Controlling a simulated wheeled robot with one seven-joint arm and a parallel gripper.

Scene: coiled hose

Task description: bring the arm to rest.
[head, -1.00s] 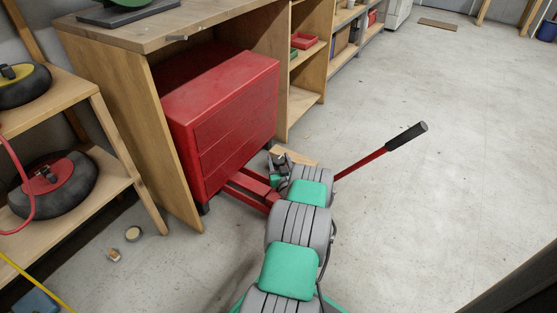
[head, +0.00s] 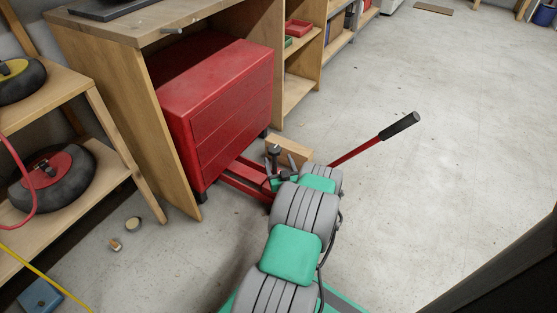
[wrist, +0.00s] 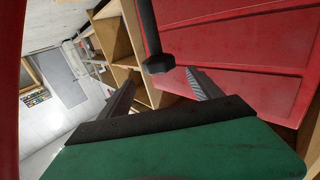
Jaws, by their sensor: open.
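My arm reaches forward from the bottom of the head view, its grey and green links hiding part of my gripper (head: 286,158). The gripper is low in front of the red drawer chest (head: 235,120), close to the red jack-like frame (head: 240,180) on the floor. In the wrist view my gripper (wrist: 163,88) has its two fingers spread wide. A dark rod with a wider round end (wrist: 158,64) shows between them. I cannot tell whether it touches a finger. The red chest front (wrist: 240,60) fills the right of that view.
A red bar with a black grip (head: 400,126) sticks up to the right of my arm. A wooden block (head: 288,152) lies by the gripper. A wooden bench (head: 150,35) stands over the chest; a shelf with black wheels (head: 50,185) is left. Open floor (head: 440,140) lies right.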

